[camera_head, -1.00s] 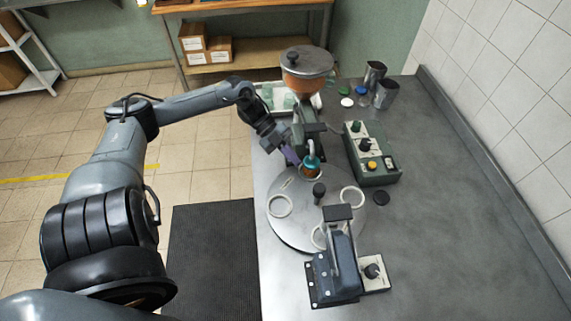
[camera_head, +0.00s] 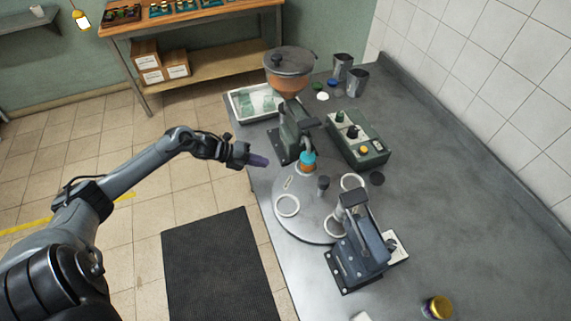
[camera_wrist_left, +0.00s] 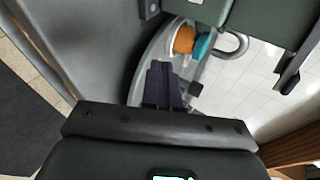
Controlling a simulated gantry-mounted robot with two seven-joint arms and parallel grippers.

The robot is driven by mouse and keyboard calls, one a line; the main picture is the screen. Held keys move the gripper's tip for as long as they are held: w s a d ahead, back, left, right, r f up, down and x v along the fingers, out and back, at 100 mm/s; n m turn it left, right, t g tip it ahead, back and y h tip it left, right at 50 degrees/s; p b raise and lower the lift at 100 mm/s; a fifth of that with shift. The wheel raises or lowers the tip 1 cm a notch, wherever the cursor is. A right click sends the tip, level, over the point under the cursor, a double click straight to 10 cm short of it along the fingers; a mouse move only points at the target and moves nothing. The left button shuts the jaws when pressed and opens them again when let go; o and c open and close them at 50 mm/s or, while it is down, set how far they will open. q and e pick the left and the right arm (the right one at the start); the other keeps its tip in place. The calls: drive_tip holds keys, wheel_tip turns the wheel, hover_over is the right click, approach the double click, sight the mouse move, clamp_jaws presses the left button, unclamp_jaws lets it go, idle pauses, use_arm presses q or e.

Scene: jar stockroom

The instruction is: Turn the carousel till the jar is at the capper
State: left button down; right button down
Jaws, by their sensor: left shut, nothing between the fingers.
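The grey round carousel (camera_head: 302,224) lies on the bench with white ring holders and a dark central knob (camera_head: 323,184). The jar (camera_head: 306,167), orange with a teal part on top, stands at the carousel's far side, beside the dark green filling stand (camera_head: 292,134). It also shows in the left wrist view (camera_wrist_left: 184,40). The blue-grey capper (camera_head: 360,246) stands at the near side; the ring by it looks empty. My left gripper (camera_head: 262,161), with purple fingers, is shut and empty, left of the jar and apart from it. My right gripper is out of view.
A hopper (camera_head: 290,72) and a white tray (camera_head: 235,103) stand at the back. A green control box (camera_head: 358,138) is right of the carousel. Metal cups (camera_head: 357,82) stand behind it. A gold-lidded jar (camera_head: 437,307) is at the front. The right bench is clear.

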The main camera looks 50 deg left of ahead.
use_arm(q)
drive_tip(key=p, duration=0.2)
approach(296, 167)
drive_tip(key=x, duration=0.5)
drive_tip(key=shift+s+a+f, duration=0.1)
drive_tip(key=shift+a+f, duration=0.1)
drive_tip(key=shift+f, duration=0.15)
drive_tip(key=shift+w+d+f, duration=0.1)
drive_tip(key=shift+w+d, duration=0.4)
drive_tip(key=shift+w, duration=0.15)
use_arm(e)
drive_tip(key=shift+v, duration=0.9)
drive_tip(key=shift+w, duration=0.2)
